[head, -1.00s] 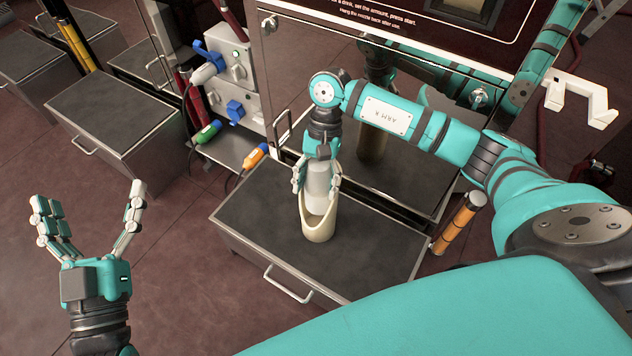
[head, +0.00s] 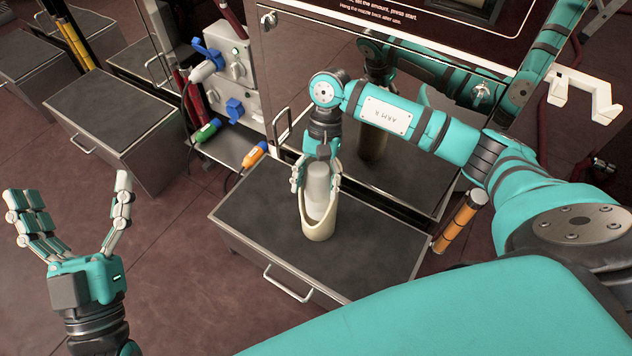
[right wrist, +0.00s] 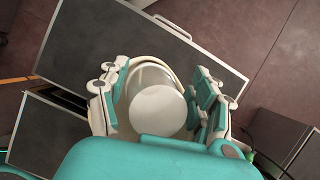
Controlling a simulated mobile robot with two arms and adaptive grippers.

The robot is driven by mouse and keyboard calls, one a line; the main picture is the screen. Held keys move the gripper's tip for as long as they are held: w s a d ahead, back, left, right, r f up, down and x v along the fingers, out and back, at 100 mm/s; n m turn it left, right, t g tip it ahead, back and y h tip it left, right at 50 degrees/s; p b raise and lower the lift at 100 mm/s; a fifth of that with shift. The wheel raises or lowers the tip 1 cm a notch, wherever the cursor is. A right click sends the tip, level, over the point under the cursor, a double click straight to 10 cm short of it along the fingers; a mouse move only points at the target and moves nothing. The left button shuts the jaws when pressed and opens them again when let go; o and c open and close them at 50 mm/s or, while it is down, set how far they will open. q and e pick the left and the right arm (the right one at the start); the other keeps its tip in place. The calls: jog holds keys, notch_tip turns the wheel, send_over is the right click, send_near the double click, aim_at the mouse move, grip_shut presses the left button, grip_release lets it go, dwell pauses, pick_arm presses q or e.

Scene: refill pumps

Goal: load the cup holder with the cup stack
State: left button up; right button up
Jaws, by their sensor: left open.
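The cup stack (head: 318,188) is pale and whitish, and stands upright inside the cup holder. The cup holder (head: 319,231) is a cream cylinder with a cut-away front, upright on a dark-topped box. In the right wrist view the stack's round end (right wrist: 157,110) lies within the holder's rim (right wrist: 150,60). My right gripper (head: 317,182) is over the holder with its fingers spread on either side of the stack. The right wrist view shows small gaps between these fingers and the stack. My left gripper (head: 78,218) is open and empty, far left of the holder.
The metal box (head: 260,222) under the holder has a front handle and free room on top. A dispenser panel (head: 400,50) stands behind. An orange-tipped nozzle (head: 255,155) and a green one (head: 207,131) lie to the left. An orange cylinder (head: 460,221) stands at right.

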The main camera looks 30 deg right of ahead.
jog(key=o, duration=0.3)
notch_tip(320, 180, up, 10)
dwell(0.6)
jog(key=shift+s, duration=0.15)
dwell(0.4)
